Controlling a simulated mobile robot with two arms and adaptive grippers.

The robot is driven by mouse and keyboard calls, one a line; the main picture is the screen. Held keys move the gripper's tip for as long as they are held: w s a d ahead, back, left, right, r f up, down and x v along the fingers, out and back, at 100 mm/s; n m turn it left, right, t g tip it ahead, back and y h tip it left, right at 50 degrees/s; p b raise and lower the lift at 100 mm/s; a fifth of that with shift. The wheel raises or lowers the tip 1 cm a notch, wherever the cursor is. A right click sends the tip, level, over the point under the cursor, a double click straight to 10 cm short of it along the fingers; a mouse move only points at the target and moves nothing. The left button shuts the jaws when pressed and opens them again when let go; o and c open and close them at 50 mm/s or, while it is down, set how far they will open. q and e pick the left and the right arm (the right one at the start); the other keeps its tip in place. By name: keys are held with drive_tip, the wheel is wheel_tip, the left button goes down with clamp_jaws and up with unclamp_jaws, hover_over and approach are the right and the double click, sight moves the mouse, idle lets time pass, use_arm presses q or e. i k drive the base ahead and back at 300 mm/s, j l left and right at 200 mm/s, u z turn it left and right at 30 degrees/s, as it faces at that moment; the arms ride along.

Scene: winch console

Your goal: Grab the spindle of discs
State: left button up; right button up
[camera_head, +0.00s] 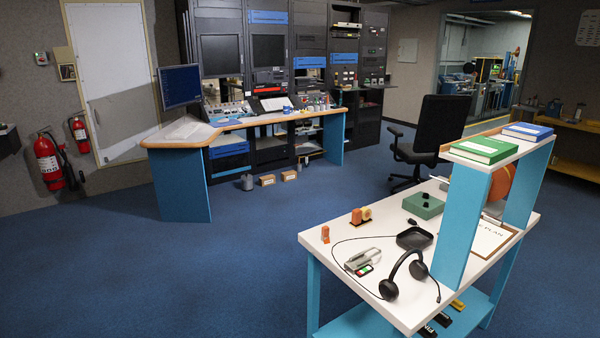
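I cannot pick out a spindle of discs for certain. A small grey cylinder (247,182) with a narrower top stands on the floor in front of the console desk; it is too small to tell what it is. Several small items crowd the right part of the console desk (275,119), also too small to identify. Neither of my grippers shows in the head view.
A white table (322,259) with blue legs stands at the front right. It holds a headset (388,289), a black tray (414,238), a green box (423,205) and a raised shelf with binders (482,149). An office chair (436,135) stands behind. Blue floor (200,270) is clear at left.

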sight(246, 182)
drive_tip(key=i+j+u, duration=0.25)
drive_tip(key=i+u, duration=0.2)
drive_tip(key=i, duration=0.25)
drive_tip(key=i+u, duration=0.4)
drive_tip(key=i, duration=0.3)
drive_tip(key=i+l+u, duration=0.15)
drive_tip(key=i+u, duration=0.3)
drive_tip(key=i, duration=0.25)
drive_tip(key=i+z, duration=0.25)
drive_tip(key=i, duration=0.25)
drive_tip(key=i+z, duration=0.25)
drive_tip(key=i, duration=0.2)
drive_tip(key=i+j+z, duration=0.25)
drive_tip(key=i, duration=0.25)
drive_tip(key=i+j+z, duration=0.2)
drive_tip(key=i, duration=0.25)
drive_tip(key=i+l+z, duration=0.15)
drive_tip(key=i+z, duration=0.9)
drive_tip(key=i, duration=0.15)
drive_tip(key=i+l+u, duration=0.15)
drive_tip(key=i+u, duration=0.2)
drive_tip(key=i, duration=0.15)
drive_tip(key=i+l+u, duration=0.3)
drive_tip(key=i, duration=0.25)
drive_tip(key=i+l+u, duration=0.35)
drive_tip(key=i, duration=0.1)
